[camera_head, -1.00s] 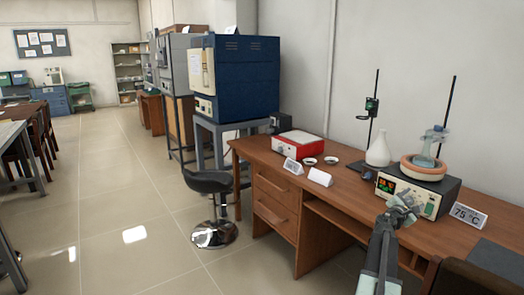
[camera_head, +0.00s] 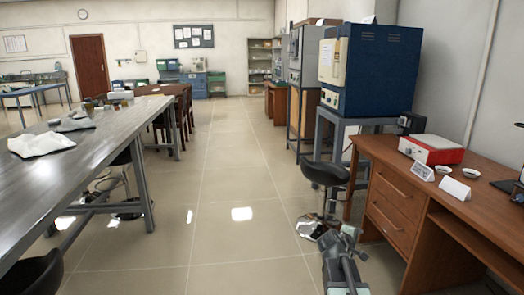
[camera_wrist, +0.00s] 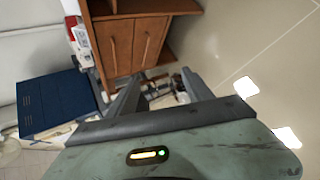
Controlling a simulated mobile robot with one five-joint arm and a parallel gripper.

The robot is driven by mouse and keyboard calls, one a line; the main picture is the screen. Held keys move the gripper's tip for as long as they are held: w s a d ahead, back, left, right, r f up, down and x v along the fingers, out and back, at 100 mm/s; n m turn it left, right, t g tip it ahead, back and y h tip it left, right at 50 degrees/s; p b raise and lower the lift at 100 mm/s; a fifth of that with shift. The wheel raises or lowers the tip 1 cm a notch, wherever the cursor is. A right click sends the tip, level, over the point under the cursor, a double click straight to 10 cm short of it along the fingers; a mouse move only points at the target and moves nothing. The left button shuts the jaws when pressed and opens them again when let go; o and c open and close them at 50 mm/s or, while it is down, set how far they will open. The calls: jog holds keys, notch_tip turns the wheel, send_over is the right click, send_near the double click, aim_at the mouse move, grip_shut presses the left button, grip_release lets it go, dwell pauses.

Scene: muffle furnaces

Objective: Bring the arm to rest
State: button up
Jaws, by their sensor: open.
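My arm and gripper (camera_head: 342,240) show at the bottom of the head view, right of centre, low over the floor and to the left of the wooden desk (camera_head: 388,212). In the wrist view my gripper (camera_wrist: 160,86) has its two dark fingers spread apart. I see nothing held between them; the stool's base and floor seem to lie beyond. The desk (camera_wrist: 135,42) also shows in the wrist view, tilted, beyond the fingers.
A black stool (camera_head: 322,178) stands just beyond my gripper. A blue furnace (camera_head: 378,70) sits on a grey stand. A red and white device (camera_head: 431,149) lies on the desk. A long grey table (camera_head: 110,140) stands at left. The tiled aisle (camera_head: 235,180) between is clear.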

jog(key=s+a+f+m+g+y, duration=0.1)
jog(key=s+a+f+y, duration=0.15)
jog(key=a, duration=0.25)
jog(key=s+a+f+m+g+y+b, duration=0.1)
jog(key=s+a+f+m, duration=0.1)
jog(key=s+a+f, duration=0.3)
jog(key=a+f+m+g+y, duration=0.1)
jog(key=a+f, duration=0.1)
jog(key=a, duration=0.4)
jog(key=s+a+f+m+g+y, duration=0.3)
jog(key=s+a+m+g+y, duration=0.25)
jog(key=s+a, duration=0.5)
notch_tip(320, 180, up, 28)
jog(key=d+h+p, duration=0.1)
jog(key=p, duration=2.7)
jog(key=shift+s+d+t, duration=0.35)
jog(key=shift+s+d, duration=0.05)
jog(key=shift+c, duration=0.3)
